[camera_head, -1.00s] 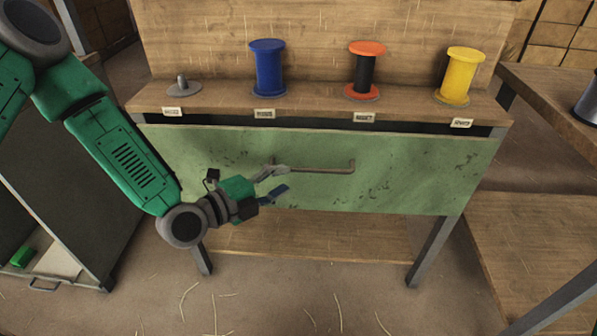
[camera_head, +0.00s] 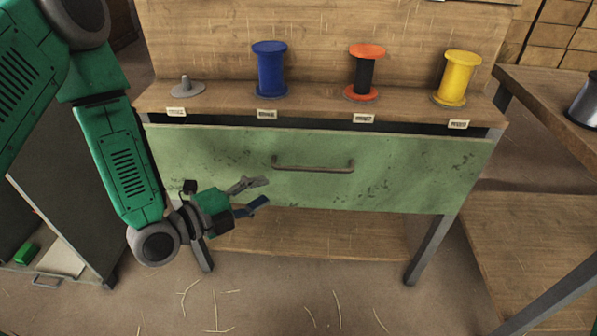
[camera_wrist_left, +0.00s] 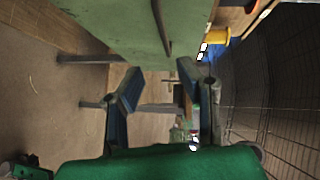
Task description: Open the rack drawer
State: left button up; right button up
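The rack drawer has a worn green front (camera_head: 390,172) with a bar handle (camera_head: 313,168) across its upper middle. A dark gap shows between its top edge and the shelf above; I cannot tell how far out it stands. My left gripper (camera_head: 262,192) is open and empty, below and left of the handle, apart from it. In the left wrist view the two fingers (camera_wrist_left: 159,76) are spread, with the green front (camera_wrist_left: 115,22) and the handle (camera_wrist_left: 161,28) beyond them. My right gripper is not in view.
The shelf above holds a blue spool (camera_head: 270,70), an orange and black spool (camera_head: 364,73), a yellow spool (camera_head: 457,78) and an empty holder (camera_head: 185,87). A wooden table (camera_head: 550,105) stands at the right. A grey cabinet (camera_head: 65,215) stands at the left.

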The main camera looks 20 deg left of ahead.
aim_at(308, 170)
pick_arm(q)
jog(key=b+x, duration=0.3)
jog(key=x, duration=1)
jog(key=shift+d+r, duration=0.1)
jog(key=shift+d, duration=0.2)
jog(key=shift+w, duration=0.15)
jog(key=shift+a, duration=0.2)
jog(key=shift+c, duration=0.5)
grip_shut()
